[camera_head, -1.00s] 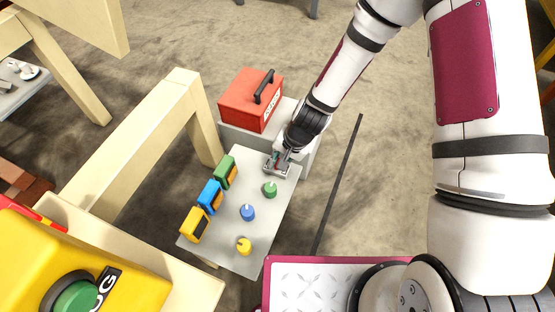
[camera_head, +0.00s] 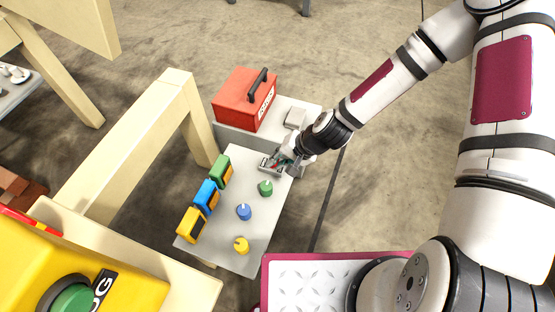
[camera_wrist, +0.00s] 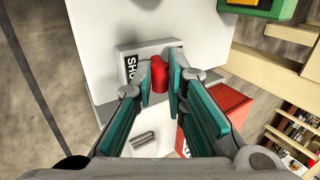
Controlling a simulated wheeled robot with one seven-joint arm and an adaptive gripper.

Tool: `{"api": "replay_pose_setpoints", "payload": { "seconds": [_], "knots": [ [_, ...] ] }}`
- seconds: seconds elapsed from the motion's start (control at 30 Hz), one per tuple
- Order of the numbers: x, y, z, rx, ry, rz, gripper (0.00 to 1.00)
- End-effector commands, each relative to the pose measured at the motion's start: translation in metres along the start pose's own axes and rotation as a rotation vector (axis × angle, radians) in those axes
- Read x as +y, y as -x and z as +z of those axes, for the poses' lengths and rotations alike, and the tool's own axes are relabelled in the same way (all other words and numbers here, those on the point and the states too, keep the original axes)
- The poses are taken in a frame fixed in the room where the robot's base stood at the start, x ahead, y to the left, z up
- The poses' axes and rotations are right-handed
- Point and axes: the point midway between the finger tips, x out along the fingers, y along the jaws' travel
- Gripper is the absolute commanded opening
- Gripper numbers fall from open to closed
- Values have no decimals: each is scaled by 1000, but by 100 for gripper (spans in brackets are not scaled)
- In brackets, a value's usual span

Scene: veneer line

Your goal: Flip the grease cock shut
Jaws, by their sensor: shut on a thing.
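The grease cock's red handle (camera_wrist: 158,74) stands up between the teal fingers of my gripper (camera_wrist: 161,80) in the wrist view. My gripper is shut on this handle.
Green (camera_head: 265,188), blue (camera_head: 244,212) and yellow (camera_head: 241,245) knobs stand on the panel, with coloured boxes along its left edge. A red toolbox (camera_head: 244,98) sits behind on a pale ledge. A wooden frame (camera_head: 130,140) stands left.

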Motion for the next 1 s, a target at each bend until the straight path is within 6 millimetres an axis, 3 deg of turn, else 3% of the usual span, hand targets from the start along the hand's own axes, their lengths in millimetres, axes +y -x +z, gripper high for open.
{"api": "replay_pose_setpoints", "payload": {
  "seconds": [0.33, 0.37, 0.43, 1.0],
  "knots": [
    [1, 0, 1, -3, 0, 0, 0],
    [1, 0, 1, -3, 0, 0, 17],
    [1, 0, 1, -3, 0, 0, 33],
    [1, 0, 0, -1, 0, 3, 33]
  ]
}}
